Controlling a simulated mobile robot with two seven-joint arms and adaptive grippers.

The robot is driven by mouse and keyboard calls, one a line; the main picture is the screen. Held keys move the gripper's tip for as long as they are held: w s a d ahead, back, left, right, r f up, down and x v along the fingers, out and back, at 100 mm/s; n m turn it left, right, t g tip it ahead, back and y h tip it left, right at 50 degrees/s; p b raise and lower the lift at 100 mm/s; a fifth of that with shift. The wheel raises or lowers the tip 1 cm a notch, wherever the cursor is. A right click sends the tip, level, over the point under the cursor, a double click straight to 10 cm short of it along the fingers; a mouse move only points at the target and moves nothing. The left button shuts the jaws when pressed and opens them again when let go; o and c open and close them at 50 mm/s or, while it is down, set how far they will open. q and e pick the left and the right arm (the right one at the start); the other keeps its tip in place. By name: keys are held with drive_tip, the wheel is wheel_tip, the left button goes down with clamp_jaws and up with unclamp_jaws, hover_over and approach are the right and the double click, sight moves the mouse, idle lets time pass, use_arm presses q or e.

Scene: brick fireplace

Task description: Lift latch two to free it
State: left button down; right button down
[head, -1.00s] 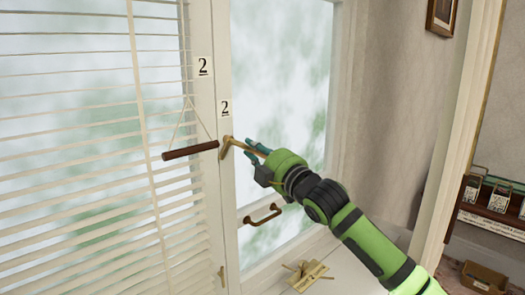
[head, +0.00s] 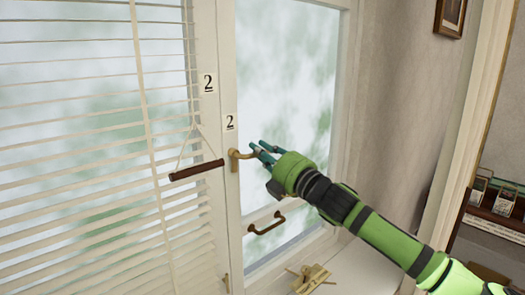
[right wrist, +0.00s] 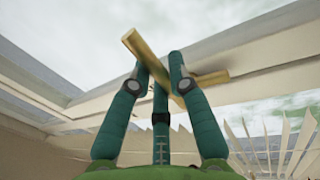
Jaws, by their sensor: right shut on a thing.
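Latch two is a brass lever (head: 242,154) on the window's frame post, below a "2" label (head: 230,122). It points right from its pivot and lies about level. My right gripper (head: 262,151), with teal fingers, is shut on the lever's free end. In the right wrist view the brass lever (right wrist: 137,46) runs between the fingertips (right wrist: 160,68) of my gripper. The exact contact is partly hidden by the fingers. My left gripper is not in view.
A brown pull handle (head: 267,223) sits lower on the window. Slatted blinds (head: 80,170) with a dark hanging bar (head: 196,170) cover the left side. A tan object with rods (head: 312,279) lies on the sill. A dark shelf (head: 492,222) stands at right.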

idle(0.3)
drive_tip(key=c, duration=1.1)
unclamp_jaws()
drive_tip(key=shift+c, duration=0.2)
drive_tip(key=v, duration=1.2)
